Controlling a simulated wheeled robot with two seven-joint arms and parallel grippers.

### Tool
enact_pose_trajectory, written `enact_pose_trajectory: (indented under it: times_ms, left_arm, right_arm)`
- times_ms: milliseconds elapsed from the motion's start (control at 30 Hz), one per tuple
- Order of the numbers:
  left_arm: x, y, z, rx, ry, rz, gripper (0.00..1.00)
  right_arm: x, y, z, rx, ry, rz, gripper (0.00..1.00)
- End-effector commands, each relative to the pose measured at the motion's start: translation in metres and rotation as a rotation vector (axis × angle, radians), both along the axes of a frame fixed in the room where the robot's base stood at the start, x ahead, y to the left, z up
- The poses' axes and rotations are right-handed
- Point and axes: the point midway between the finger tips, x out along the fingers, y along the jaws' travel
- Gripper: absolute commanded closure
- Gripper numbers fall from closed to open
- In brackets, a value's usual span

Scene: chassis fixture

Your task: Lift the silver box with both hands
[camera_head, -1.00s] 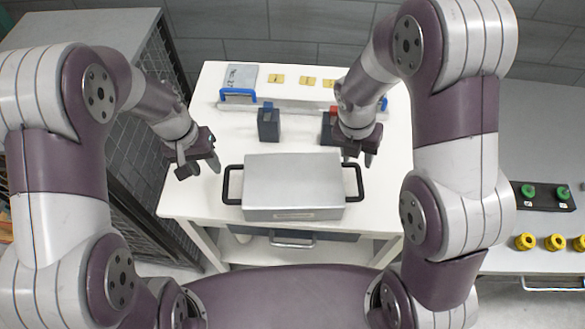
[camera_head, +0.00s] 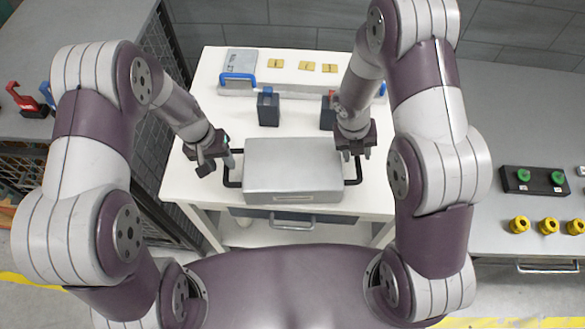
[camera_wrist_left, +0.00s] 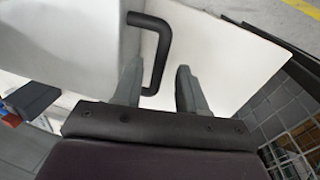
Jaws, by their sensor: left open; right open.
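The silver box (camera_head: 293,168) sits on the white table, with a black handle on each side. My left gripper (camera_head: 220,166) is open, close to the box's left handle (camera_head: 229,176). In the left wrist view, the two fingertips (camera_wrist_left: 158,82) are apart, and the black handle (camera_wrist_left: 160,45) runs down into the gap between them. The box's side also shows there (camera_wrist_left: 75,40). My right gripper (camera_head: 358,154) is open above the right handle (camera_head: 354,176), which it partly hides. I cannot tell whether its fingers straddle the handle.
The white table (camera_head: 205,115) carries a grey panel with a blue handle (camera_head: 238,78) at the back and dark blocks (camera_head: 268,108) behind the box. A grey bench on the right holds green knobs (camera_head: 540,178) and yellow knobs (camera_head: 548,225). A mesh cabinet stands on the left.

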Motion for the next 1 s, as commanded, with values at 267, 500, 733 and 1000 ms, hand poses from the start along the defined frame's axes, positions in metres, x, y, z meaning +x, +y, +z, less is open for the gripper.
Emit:
enact_pose_trajectory:
  times_ms: [267,500,733,1000]
  left_arm:
    - [-0.001,-0.007,-0.039,-0.001,0.002,0.001,0.59]
    - [0.000,-0.009,-0.048,0.000,0.000,0.001,0.59]
    - [0.000,-0.009,-0.047,0.000,0.000,0.001,0.75]
    - [0.000,-0.009,-0.047,0.000,0.000,0.001,1.00]
  right_arm:
    - [-0.001,-0.009,-0.039,-0.001,0.001,0.000,0.57]
    - [-0.001,-0.010,-0.047,0.000,0.000,-0.002,0.57]
    - [0.000,-0.010,-0.047,0.000,0.000,-0.001,0.74]
    - [0.000,-0.010,-0.047,0.000,-0.001,-0.001,1.00]
